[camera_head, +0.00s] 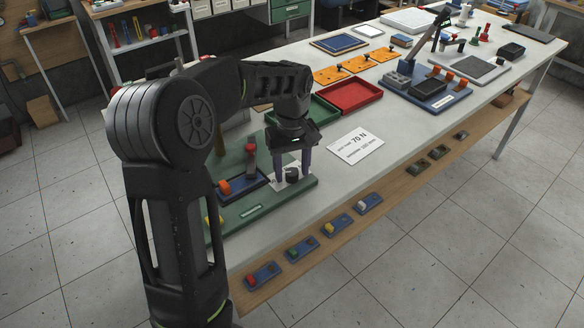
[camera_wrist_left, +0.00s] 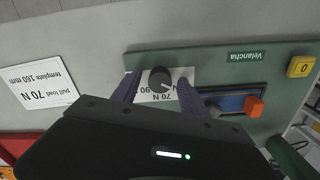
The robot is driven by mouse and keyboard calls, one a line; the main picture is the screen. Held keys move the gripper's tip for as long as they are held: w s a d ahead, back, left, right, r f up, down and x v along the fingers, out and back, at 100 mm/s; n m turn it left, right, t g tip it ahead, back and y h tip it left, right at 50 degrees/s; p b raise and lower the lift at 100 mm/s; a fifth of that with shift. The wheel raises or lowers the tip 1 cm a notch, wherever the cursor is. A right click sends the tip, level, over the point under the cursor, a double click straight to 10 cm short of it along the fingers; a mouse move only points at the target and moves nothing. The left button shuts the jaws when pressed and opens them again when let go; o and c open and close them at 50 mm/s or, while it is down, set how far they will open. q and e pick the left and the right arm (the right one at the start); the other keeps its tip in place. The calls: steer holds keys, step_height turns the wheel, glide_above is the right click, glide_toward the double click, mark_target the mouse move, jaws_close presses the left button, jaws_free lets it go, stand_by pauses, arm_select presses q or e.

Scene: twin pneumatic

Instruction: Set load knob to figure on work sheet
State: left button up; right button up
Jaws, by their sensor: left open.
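The work sheet (camera_head: 357,146) lies flat on the white table and reads "70 N" pull load and a template of 160 mm; it also shows in the left wrist view (camera_wrist_left: 44,84). The dark round load knob (camera_head: 292,175) stands on a white dial plate on the green machine base (camera_head: 246,211). In the left wrist view the knob (camera_wrist_left: 160,79) has a pale pointer line and printed figures including 70 and 90; part of the dial is hidden. My left gripper (camera_head: 292,171) points down over the knob, its fingers apart on either side. Contact cannot be told. My right gripper is out of view.
An orange block (camera_head: 224,187) and a red-topped post (camera_head: 251,158) stand on the machine near my left gripper. A red tray (camera_head: 352,95) and a green tray lie behind. Small coloured-knob blocks (camera_head: 299,248) sit along the front ledge. A blue-based device stands farther right.

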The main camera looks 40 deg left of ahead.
arm_select(q)
steer(key=shift+c, duration=0.3)
jaws_close()
steer(key=shift+m, duration=0.4)
steer(key=m, duration=1.1)
stand_by(0.5)
stand_by(0.4)
steer(key=shift+o, duration=0.3)
jaws_free()
